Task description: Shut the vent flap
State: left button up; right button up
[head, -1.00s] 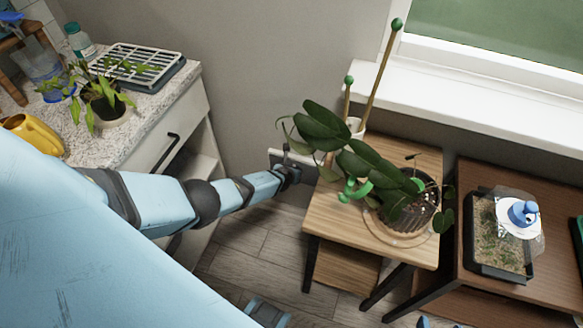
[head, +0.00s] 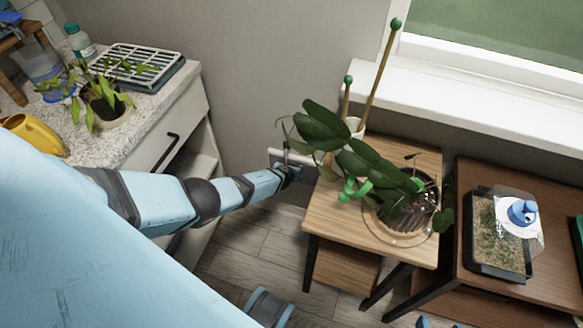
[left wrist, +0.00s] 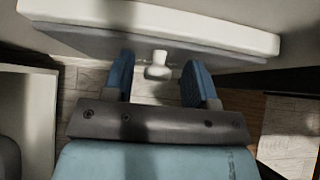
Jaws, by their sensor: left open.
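The vent flap (head: 277,155) is a pale panel low on the grey wall, left of the wooden plant stand. My left gripper (head: 291,174) is at its front and hides part of it, so its exact angle is hard to tell. In the left wrist view the flap (left wrist: 215,39) spans the top, with a white edge and a grey face. A small white knob (left wrist: 158,66) stands out from it. My left gripper (left wrist: 157,82) is open, with one finger on each side of the knob and gaps visible between.
The plant stand (head: 336,218) with a leafy potted plant (head: 410,205) is close on the right of my left gripper. A counter with a drawer (head: 165,150) is on the left. A brown table (head: 520,290) holds a terrarium tray. Floor shows between counter and stand.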

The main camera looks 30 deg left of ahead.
pick_arm(q)
jog(key=shift+r, duration=0.1)
pick_arm(e)
jog(key=shift+r, duration=0.1)
pick_arm(q)
jog(key=p+v, duration=1.1)
jog(key=v, duration=0.2)
jog(key=shift+s+d+r+p, duration=0.2)
jog(key=shift+s+p, duration=0.05)
jog(key=shift+p, duration=0.15)
pick_arm(e)
notch_tip(320, 180, up, 6)
jog(key=s, duration=0.1)
jog(key=shift+d+r, duration=0.15)
jog(key=shift+d, duration=0.3)
jog(key=shift+s, duration=0.1)
